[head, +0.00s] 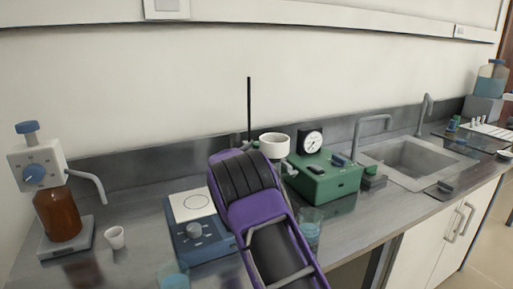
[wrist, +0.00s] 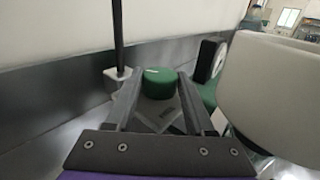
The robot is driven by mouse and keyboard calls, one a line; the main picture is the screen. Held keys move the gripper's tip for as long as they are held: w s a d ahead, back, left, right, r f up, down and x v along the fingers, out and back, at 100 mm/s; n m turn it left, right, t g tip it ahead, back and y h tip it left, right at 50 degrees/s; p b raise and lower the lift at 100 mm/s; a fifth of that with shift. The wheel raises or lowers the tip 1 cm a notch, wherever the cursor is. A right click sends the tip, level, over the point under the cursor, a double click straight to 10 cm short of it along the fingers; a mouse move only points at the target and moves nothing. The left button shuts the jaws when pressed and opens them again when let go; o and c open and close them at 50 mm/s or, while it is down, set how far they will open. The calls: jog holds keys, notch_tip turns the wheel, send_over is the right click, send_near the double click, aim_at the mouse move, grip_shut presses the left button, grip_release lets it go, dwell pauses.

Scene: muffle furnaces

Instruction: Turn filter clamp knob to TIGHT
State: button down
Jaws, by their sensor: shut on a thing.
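In the wrist view, the filter clamp knob (wrist: 160,76) is a short round knob with a green top. My gripper (wrist: 158,90) is shut on it, with one grey finger on each side. The knob's lower part and any TIGHT marking cannot be made out. A dark upright rod (wrist: 118,38) stands just left of the fingers, and it also shows in the head view (head: 249,105). The white funnel (wrist: 275,85) is close on the right; in the head view it (head: 273,147) stands beside my purple arm, which hides the knob and fingertips.
A green box (head: 327,180) with a round gauge (head: 311,142) stands right of the funnel, before the sink (head: 415,162). A blue stirrer (head: 200,232) and beakers (head: 310,228) stand near my arm. A brown bottle (head: 58,214) is at left.

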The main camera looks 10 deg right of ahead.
jog(key=shift+r+m+g+h+p, duration=0.4)
jog(key=shift+h+p, duration=0.1)
jog(key=shift+p, duration=0.6)
jog(key=shift+w+a+m+g+h+p, duration=0.1)
jog(key=shift+m+g+h+p, duration=0.2)
jog(key=shift+h+p, duration=0.15)
jog(key=shift+w+f+m+g+h+p, duration=0.15)
jog(key=shift+m+g+h+p, duration=0.3)
jog(key=shift+m+g+h, duration=0.7)
jog(key=shift+a+m+g+h, duration=0.1)
jog(key=shift+m+g+h, duration=0.35)
jog(key=shift+g, duration=0.2)
jog(key=c, duration=0.5)
grip_release()
jog(key=shift+f, duration=0.1)
jog(key=shift+f, duration=0.1)
